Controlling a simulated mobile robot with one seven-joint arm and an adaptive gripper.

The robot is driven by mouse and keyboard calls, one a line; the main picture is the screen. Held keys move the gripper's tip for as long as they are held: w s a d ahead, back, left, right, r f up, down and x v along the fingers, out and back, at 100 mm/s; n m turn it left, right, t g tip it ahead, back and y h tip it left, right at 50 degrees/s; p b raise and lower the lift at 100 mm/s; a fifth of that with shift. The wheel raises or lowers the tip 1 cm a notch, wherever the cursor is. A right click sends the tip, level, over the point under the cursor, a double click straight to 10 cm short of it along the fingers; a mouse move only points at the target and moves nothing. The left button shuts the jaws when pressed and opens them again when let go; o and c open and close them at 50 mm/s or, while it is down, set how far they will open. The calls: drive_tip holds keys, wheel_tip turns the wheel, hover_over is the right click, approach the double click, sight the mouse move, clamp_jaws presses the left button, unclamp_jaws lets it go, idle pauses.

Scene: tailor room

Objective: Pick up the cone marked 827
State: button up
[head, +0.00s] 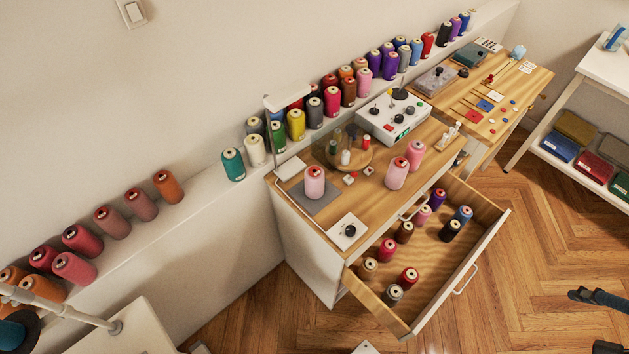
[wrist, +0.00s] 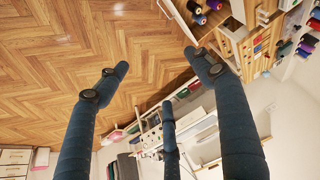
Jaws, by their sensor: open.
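Many thread cones are in the head view, and their markings are too small to read, so I cannot tell which is marked 827. Three pink cones stand on the wooden cabinet top: one on a grey pad (head: 314,182), one near the front edge (head: 397,175), and one behind it (head: 415,155). Several smaller cones stand in the open drawer (head: 440,258), among them a red cone (head: 408,279). My gripper (wrist: 158,72) has its dark fingers spread and empty in the wrist view. In the head view, finger parts show at the right edge, over the floor, far from the cones.
A long white ledge (head: 200,207) along the wall carries many cones. The cabinet top also holds a white control box (head: 393,118) and a glass case with small cones (head: 349,150). The drawer juts out over the floor. A white shelf rack (head: 605,75) stands right.

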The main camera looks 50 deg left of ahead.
drive_tip(key=w+a+r+g+y+p, duration=0.1)
drive_tip(key=w+a+g+p, duration=0.1)
drive_tip(key=w+a, duration=1)
drive_tip(key=w+a+f+n+g+p, duration=0.1)
drive_tip(key=a+f, duration=0.1)
drive_tip(key=a, duration=0.7)
drive_tip(key=w+a+f+n+p, duration=0.1)
drive_tip(key=a, duration=0.8)
drive_tip(key=g+h+p, duration=0.1)
drive_tip(key=g+p, duration=0.1)
drive_tip(key=p, duration=0.1)
approach(315, 170)
drive_tip(key=shift+s+d+f+n, duration=0.15)
drive_tip(key=shift+f+n, duration=0.1)
drive_tip(key=shift+n, duration=0.15)
drive_tip(key=shift+f+b, duration=1.05)
drive_tip(key=shift+f, duration=3.25)
